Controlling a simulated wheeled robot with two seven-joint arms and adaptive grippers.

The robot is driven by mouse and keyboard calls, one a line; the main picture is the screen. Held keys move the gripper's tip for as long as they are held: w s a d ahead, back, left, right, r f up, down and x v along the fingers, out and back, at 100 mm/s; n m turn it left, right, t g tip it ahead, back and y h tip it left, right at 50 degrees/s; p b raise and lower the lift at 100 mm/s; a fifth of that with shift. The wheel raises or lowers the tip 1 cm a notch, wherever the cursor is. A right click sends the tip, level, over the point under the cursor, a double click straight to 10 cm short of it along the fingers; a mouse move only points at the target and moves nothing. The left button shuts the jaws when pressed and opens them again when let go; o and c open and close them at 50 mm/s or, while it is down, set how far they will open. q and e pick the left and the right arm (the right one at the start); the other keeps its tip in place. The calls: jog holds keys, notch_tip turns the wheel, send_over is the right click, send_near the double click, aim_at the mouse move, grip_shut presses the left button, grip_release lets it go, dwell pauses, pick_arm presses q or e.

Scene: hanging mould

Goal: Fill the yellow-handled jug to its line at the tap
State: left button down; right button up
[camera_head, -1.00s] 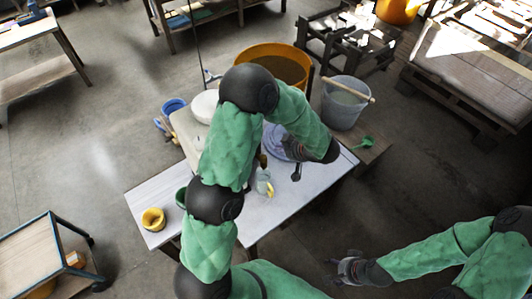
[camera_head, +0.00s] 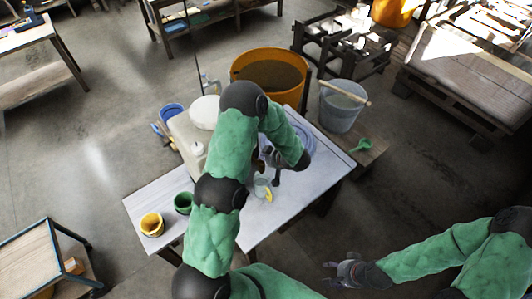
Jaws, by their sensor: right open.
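The clear jug (camera_head: 260,188) with its yellow handle (camera_head: 268,194) stands on the pale table (camera_head: 290,210), just right of my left arm. My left gripper (camera_head: 272,162) is just behind the jug, partly covered by my forearm; its fingers are too small and dark to tell open from shut. My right gripper (camera_head: 343,270) is open and empty, low over the floor in front of the table. A cream container (camera_head: 186,132) stands at the table's left back. I cannot make out a tap on it; my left arm hides part of that area.
A yellow cup (camera_head: 152,225) and a green cup (camera_head: 183,203) stand on the table's left end. A large orange tub (camera_head: 297,92) and a grey bucket (camera_head: 338,112) stand behind. A green scoop (camera_head: 363,145) lies on a low wooden surface at right. The table's front right is clear.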

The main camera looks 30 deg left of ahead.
pick_arm(q)
jog(key=shift+s+f, duration=0.1)
jog(key=shift+f, duration=0.35)
jog(key=shift+f, duration=0.1)
